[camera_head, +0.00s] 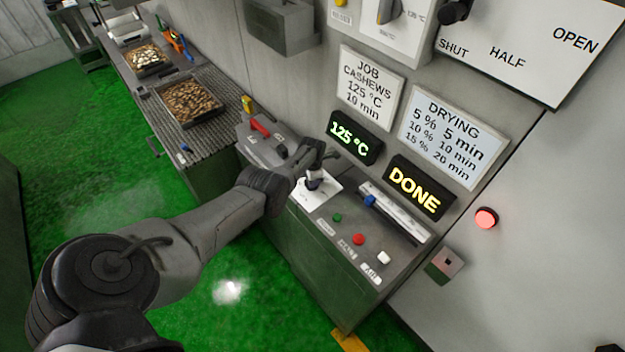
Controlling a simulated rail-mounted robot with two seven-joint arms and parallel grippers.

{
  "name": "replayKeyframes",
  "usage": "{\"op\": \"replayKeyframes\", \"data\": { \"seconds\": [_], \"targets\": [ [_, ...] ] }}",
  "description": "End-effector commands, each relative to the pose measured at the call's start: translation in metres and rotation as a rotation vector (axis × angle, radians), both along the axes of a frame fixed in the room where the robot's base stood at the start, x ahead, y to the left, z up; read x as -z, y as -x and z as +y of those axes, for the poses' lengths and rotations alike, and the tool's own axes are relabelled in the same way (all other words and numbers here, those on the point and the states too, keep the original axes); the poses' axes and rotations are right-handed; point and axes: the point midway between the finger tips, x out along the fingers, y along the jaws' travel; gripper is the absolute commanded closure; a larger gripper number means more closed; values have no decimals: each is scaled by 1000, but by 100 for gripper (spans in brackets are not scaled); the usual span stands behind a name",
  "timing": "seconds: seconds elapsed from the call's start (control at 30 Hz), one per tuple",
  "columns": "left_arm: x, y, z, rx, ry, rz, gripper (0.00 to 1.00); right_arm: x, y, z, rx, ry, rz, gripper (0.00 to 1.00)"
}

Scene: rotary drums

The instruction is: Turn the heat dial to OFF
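The heat dial (389,10) is a grey knob on a white wall panel (365,24) at the top, cut off by the picture edge. Small °C labels stand beside and below it; an OFF mark is not readable. My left arm reaches in from the lower left. Its gripper (322,154) is over the control console, well below and left of the dial and apart from it. It is small and seen side-on, so its opening is unclear. A lit display (356,138) reads 125 °C. My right gripper is not in view.
A dark-topped lever (314,180) stands on the console (350,250), close to my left gripper. Green, red and white buttons and a blue-knobbed slider (370,201) are nearby. A DONE display (416,189) and red lamp (486,218) glow. A grey box (283,25) juts from the wall.

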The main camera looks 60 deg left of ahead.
Motion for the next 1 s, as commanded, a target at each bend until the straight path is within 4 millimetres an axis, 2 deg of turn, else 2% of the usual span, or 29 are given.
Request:
{"op": "replayKeyframes", "data": {
  "seconds": [0.2, 0.5, 1.0],
  "targets": [
    [-1, 0, 0, -171, 1, 1, 100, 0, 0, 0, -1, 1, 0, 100],
    [-1, 0, 0, -330, 1, 1, 100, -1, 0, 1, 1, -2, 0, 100],
    [-1, 0, 0, -400, 2, 1, 100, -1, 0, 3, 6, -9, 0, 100]
  ]
}}
